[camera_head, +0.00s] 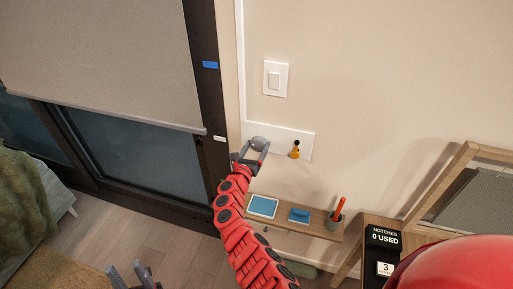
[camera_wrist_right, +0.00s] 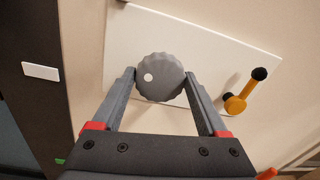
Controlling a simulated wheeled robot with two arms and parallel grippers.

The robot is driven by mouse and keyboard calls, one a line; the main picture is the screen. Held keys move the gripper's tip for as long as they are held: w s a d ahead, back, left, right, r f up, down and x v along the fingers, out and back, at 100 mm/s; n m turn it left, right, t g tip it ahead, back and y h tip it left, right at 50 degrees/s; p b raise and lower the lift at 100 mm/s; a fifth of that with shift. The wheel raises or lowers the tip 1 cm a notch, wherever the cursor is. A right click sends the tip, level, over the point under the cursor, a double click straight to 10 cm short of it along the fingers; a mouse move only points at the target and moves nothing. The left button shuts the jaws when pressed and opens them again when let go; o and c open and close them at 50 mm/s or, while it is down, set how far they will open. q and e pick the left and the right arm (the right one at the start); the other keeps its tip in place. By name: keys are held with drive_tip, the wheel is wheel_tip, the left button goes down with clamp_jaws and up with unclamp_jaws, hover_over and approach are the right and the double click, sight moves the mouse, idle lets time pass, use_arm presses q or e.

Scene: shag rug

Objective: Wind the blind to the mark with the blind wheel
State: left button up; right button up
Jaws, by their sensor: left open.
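The beige blind (camera_head: 105,60) hangs over the dark window at left. Its bottom bar (camera_head: 120,114) ends at right near the dark frame, slightly above a white mark (camera_head: 219,138). A blue mark (camera_head: 210,65) sits higher on the frame. The grey scalloped blind wheel (camera_wrist_right: 160,76) with a white dot, left of its middle, is on a white wall plate (camera_wrist_right: 215,50). My right gripper (camera_head: 257,147) is at the wheel, its fingertips against both sides of the rim; it also shows in the right wrist view (camera_wrist_right: 160,82). My left gripper (camera_head: 132,275) is open and empty at bottom.
A yellow lever with a black knob (camera_head: 295,149) sits right of the wheel. A light switch (camera_head: 274,79) is above. A black counter (camera_head: 384,237) reads "NOTCHES 0 USED", with "3" beneath.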

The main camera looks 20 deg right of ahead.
drive_tip(key=c, duration=0.7)
drive_tip(key=m+b, duration=0.1)
drive_tip(key=m, duration=0.3)
drive_tip(key=shift+f, duration=0.15)
drive_tip(key=m+b, duration=0.3)
drive_tip(key=m, duration=0.1)
drive_tip(key=shift+s+d+f+b, duration=0.1)
drive_tip(key=shift+b, duration=0.2)
drive_tip(key=m+b, duration=0.5)
drive_tip(key=b, duration=0.2)
drive_tip(key=m+y+b, duration=0.1)
drive_tip(key=m+b, duration=0.5)
drive_tip(key=b, duration=0.1)
drive_tip(key=shift+s+d+f+m+y, duration=0.1)
drive_tip(key=shift+d+f+m+y, duration=0.1)
drive_tip(key=shift+m+y, duration=0.1)
drive_tip(key=m+b, duration=0.6)
drive_tip(key=b, duration=0.3)
drive_tip(key=m+t+b, duration=0.1)
drive_tip(key=m+b, duration=0.5)
drive_tip(key=b, duration=0.4)
drive_tip(key=shift+a+y, duration=0.15)
drive_tip(key=shift+y, duration=0.15)
drive_tip(key=shift+r+m+b, duration=0.1)
drive_tip(key=shift+m+b, duration=0.8)
drive_tip(key=shift+b, duration=0.1)
drive_tip(key=shift+r, duration=0.1)
